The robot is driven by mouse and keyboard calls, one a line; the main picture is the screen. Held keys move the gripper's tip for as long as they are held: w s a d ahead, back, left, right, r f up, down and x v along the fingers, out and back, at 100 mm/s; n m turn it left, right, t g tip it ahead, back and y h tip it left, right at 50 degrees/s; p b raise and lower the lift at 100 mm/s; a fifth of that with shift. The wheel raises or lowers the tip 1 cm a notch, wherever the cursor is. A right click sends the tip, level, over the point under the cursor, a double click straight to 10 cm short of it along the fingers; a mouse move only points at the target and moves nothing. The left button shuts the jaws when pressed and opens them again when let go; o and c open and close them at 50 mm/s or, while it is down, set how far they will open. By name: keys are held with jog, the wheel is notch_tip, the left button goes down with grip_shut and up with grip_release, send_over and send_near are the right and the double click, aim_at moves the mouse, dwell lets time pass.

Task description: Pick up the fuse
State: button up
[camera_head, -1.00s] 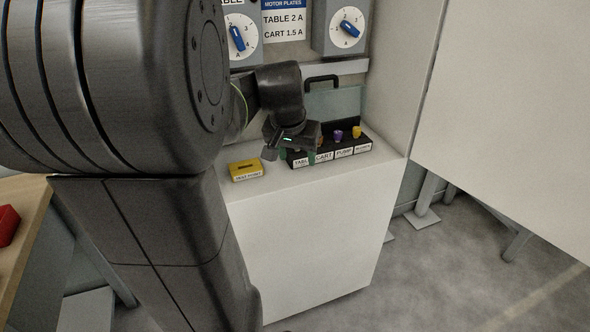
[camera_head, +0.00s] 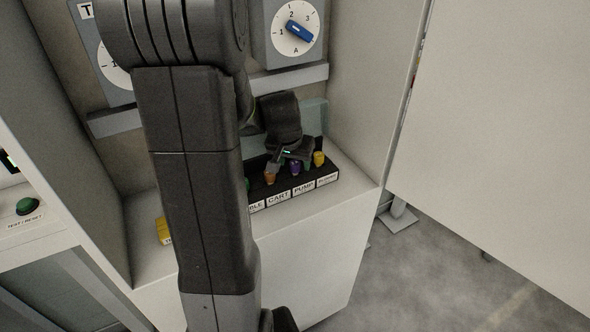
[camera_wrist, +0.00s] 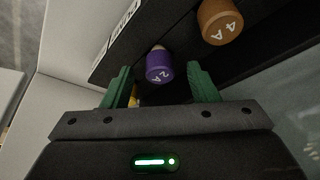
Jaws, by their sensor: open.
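The fuses stand in a black labelled rack (camera_head: 328,182) on the white bench. A purple fuse (camera_wrist: 160,67) marked 2 A lies between the tips of my gripper (camera_wrist: 161,76) in the wrist view, with a gap on both sides. The green fingers are open and hold nothing. In the head view the purple fuse (camera_head: 295,167) stands behind the PUMP label, just below my gripper. A brown fuse (camera_wrist: 219,22) marked 4 A is beside it, behind the CART label. A yellow fuse (camera_head: 319,158) stands at the right end. A green one is mostly hidden by my arm.
A clear upright panel (camera_head: 313,118) stands behind the rack. A dial box (camera_head: 297,32) hangs on the wall above. A yellow block (camera_head: 163,231) is partly hidden by my arm at left. The bench top right of the rack is clear.

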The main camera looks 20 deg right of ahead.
jog(key=shift+w+d+f, duration=0.1)
jog(key=shift+f, duration=0.4)
jog(key=c, duration=1.1)
jog(key=shift+o, duration=0.2)
jog(key=shift+r, duration=0.1)
